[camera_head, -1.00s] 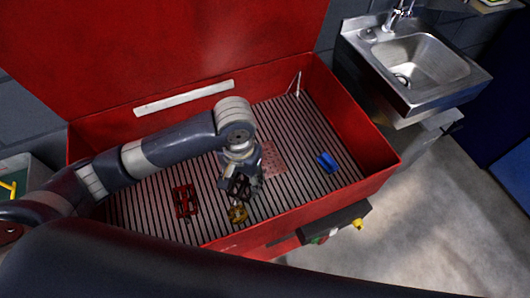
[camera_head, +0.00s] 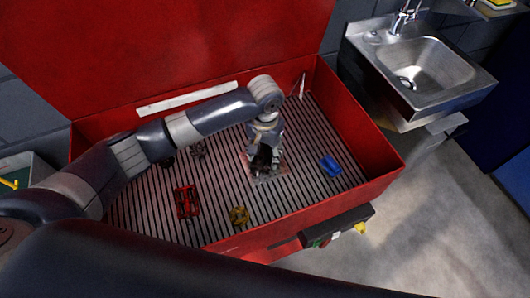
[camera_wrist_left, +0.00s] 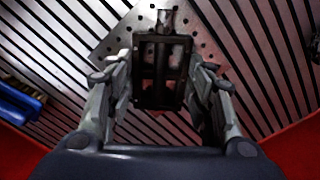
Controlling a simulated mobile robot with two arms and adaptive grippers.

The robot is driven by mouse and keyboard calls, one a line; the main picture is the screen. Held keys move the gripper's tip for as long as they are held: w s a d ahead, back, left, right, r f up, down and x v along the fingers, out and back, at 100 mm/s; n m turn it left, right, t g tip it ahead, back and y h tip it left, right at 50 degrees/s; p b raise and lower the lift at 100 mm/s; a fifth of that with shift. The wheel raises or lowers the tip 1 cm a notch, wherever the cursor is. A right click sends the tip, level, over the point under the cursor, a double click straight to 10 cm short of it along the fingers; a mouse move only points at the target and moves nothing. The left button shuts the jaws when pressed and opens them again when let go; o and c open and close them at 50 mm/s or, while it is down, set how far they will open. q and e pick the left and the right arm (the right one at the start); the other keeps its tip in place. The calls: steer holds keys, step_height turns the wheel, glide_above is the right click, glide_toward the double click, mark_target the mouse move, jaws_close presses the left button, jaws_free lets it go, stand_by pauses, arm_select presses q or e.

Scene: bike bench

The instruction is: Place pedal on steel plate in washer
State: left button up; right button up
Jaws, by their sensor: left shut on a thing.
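My left gripper (camera_head: 262,164) is over the steel plate (camera_head: 271,179) inside the red washer (camera_head: 362,150). It is shut on a dark pedal (camera_wrist_left: 160,72), which shows between the two fingers in the left wrist view. The pedal has an open, frame-like body with a metal spindle end at the top. The flat, perforated steel plate also shows behind the pedal in the wrist view (camera_wrist_left: 205,32), lying on the slatted floor. I cannot tell whether the pedal touches the plate. My right gripper is not in view.
A blue brush (camera_head: 330,165) lies to the right. Small dark parts (camera_head: 198,149) lie at the back left. A sink (camera_head: 425,70) stands beyond the right wall.

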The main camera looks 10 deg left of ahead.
mark_target(265, 157)
arm_select(q)
steer(key=shift+f, duration=0.1)
steer(key=o, duration=1.2)
steer(key=shift+c, duration=0.2)
step_height(265, 157, up, 12)
steer(key=shift+p, duration=0.3)
